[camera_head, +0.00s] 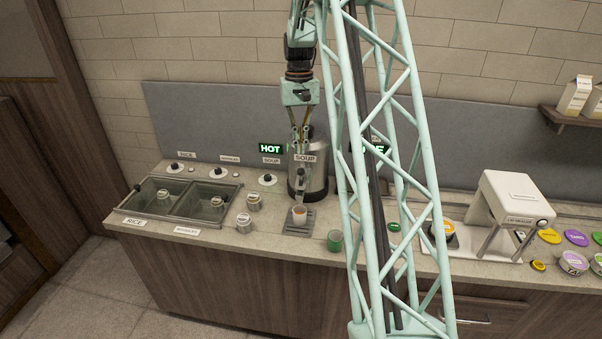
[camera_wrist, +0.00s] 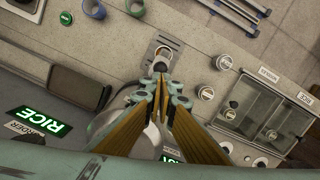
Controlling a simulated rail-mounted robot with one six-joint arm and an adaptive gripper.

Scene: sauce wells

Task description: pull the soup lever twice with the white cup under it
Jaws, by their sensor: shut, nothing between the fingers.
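The soup dispenser (camera_head: 317,181) is a steel urn with a SOUP label, standing at the back of the counter. Its lever and spout (camera_head: 300,182) are on the front. In the wrist view the fingertips (camera_wrist: 161,80) lie close to the lever; contact cannot be told.
A green cup (camera_head: 335,240) stands right of the drip tray. Sunken bins (camera_head: 200,202) labelled rice and noodles are at left, with small lidded pots (camera_head: 244,223) beside them. A white machine (camera_head: 512,205) stands at right. My arm hides part of the counter's middle.

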